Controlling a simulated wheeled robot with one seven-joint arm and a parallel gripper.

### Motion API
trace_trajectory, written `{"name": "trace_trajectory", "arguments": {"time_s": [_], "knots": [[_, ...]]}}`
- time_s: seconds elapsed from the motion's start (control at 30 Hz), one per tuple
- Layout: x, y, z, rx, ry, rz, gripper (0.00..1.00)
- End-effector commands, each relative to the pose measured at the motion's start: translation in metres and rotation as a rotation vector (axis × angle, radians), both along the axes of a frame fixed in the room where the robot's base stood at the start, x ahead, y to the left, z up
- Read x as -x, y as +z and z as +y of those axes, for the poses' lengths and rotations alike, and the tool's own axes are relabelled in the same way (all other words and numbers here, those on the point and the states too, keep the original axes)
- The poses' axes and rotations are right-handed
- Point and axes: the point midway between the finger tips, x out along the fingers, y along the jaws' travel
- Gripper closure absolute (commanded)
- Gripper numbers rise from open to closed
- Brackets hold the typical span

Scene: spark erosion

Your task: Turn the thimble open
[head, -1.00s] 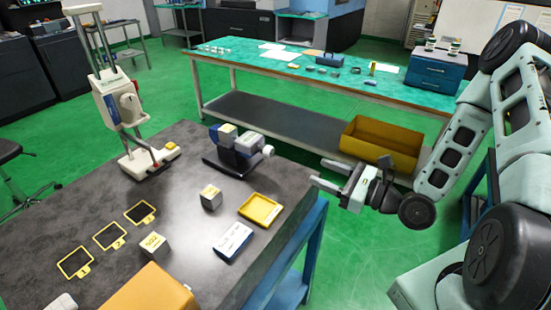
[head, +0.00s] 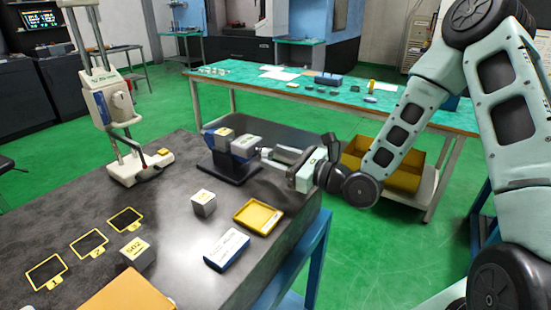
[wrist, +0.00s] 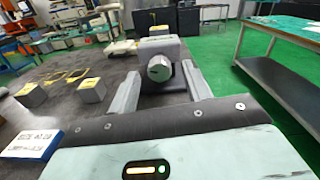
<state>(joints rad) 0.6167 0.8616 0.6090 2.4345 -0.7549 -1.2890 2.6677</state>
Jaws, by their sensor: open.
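The thimble (wrist: 159,68) is a round grey knob on the near end of a small grey-blue clamping device. In the head view the device (head: 243,146) stands on a dark base on the grey bench, with a yellow-topped block (head: 223,132) at its left end. My gripper (head: 265,156) reaches in from the right, level with the thimble end. In the wrist view my gripper (wrist: 162,67) is open, one finger on each side of the thimble, with gaps visible.
On the bench are a grey cube (head: 204,203), a yellow tray (head: 258,217), a blue-white box (head: 227,249), another cube (head: 137,253) and several yellow-framed pads. A tall white stand (head: 112,110) is at the back left. A green-topped table (head: 300,90) stands behind.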

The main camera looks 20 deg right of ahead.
Motion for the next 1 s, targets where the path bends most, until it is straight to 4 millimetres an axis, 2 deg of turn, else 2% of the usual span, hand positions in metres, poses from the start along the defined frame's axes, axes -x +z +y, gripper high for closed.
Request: {"name": "trace_trajectory", "arguments": {"time_s": [0.1, 0.4, 0.43, 0.5, 0.6, 1.0], "knots": [[-0.0065, 0.0001, 0.0049, 0.000, 0.000, 0.001, 0.51], [-0.0084, -0.0006, 0.0063, 0.000, 0.000, 0.001, 0.51], [-0.0084, -0.0006, 0.0063, 0.000, 0.000, 0.001, 0.54], [-0.0083, -0.0006, 0.0062, 0.000, 0.000, 0.001, 0.74], [-0.0083, -0.0006, 0.0062, 0.000, 0.000, 0.001, 0.96], [-0.0083, -0.0002, 0.0060, 0.046, -0.001, -0.034, 0.96]]}}
